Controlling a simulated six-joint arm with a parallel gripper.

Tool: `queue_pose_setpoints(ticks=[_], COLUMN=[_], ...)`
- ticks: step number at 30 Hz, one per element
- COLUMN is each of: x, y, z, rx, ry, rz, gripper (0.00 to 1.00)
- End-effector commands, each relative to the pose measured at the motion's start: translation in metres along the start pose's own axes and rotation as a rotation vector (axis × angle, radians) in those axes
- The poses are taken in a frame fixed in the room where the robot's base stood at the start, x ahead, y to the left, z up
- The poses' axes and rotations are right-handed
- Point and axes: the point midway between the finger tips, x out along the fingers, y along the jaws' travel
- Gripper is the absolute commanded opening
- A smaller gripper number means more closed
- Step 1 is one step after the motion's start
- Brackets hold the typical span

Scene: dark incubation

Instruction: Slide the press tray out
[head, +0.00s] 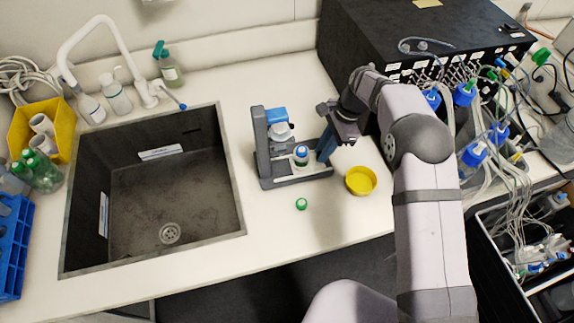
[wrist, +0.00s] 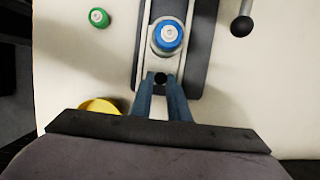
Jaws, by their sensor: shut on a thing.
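The press (head: 262,150) is a grey stand with a blue top and stands right of the sink. Its pale tray (wrist: 148,62) lies along the dark base (wrist: 200,50). A bottle with a blue cap (wrist: 168,36) stands upright on the tray; it also shows in the head view (head: 301,155), to the right of the press column. My gripper (wrist: 160,80) has its blue fingers shut on the dark knob (wrist: 160,77) at the tray's near end. In the head view my gripper (head: 323,156) is at the right end of the press base. The fingers partly hide the knob.
A green cap (head: 302,204) and a yellow dish (head: 361,180) lie on the counter near the press. A black ball-ended lever (wrist: 242,26) sticks out beside the base. The sink (head: 160,190) is left; a black box with tubing (head: 420,50) stands behind right.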

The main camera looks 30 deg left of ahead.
Motion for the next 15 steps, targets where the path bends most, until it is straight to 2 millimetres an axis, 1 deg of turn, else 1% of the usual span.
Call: queue_pose_setpoints(ticks=[7, 15], x=[-0.005, -0.007], y=[-0.001, -0.001], z=[-0.015, -0.019], rx=[0.001, 0.000], ry=[0.001, 0.001], rz=[-0.002, -0.002], gripper=[0.07, 0.07])
